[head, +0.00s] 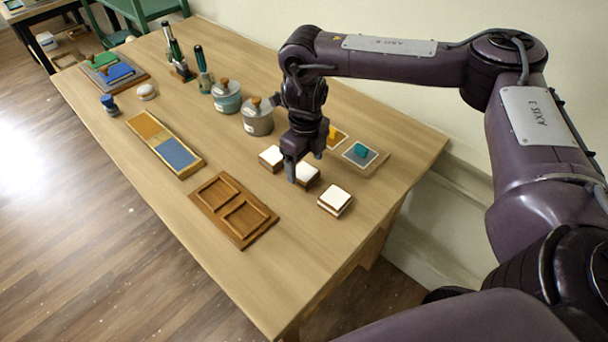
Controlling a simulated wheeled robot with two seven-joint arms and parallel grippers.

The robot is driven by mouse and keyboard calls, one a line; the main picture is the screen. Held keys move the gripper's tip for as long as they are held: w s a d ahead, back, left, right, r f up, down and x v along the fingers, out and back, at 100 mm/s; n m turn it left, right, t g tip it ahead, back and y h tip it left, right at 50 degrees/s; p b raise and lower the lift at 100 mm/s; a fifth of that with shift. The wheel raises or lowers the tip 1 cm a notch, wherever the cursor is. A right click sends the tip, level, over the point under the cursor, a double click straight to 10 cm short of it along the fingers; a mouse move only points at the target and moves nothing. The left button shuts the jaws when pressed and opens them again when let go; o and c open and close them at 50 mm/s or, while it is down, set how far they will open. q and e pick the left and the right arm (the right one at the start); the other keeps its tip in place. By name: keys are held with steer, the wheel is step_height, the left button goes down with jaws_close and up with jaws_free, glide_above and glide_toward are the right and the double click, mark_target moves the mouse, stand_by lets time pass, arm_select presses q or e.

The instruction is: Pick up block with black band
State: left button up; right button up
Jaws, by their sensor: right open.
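Three white-topped blocks stand in a slanting row on the wooden table (163,68): a back-left block (271,156), a middle block (308,174) and a front-right block (336,198). The front-right block shows brown sides. I cannot make out a black band on any of them. My right gripper (301,171) points down at the middle block and is open. The gripper hides part of that block. My left gripper is not in view.
A brown two-compartment tray (247,235) lies left of the blocks. An orange-and-blue tray (194,168) lies farther left. Lidded pots (258,122) stand behind. A board with a teal piece (374,166) lies right of the gripper. The table's front-right corner is clear.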

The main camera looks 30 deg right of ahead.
mark_target(304, 171)
step_height(304, 171, down, 3)
steer(key=shift+a+f, duration=0.1)
steer(key=shift+f, duration=0.1)
steer(key=shift+c, duration=0.2)
steer(key=c, duration=1)
steer(key=shift+r, duration=0.15)
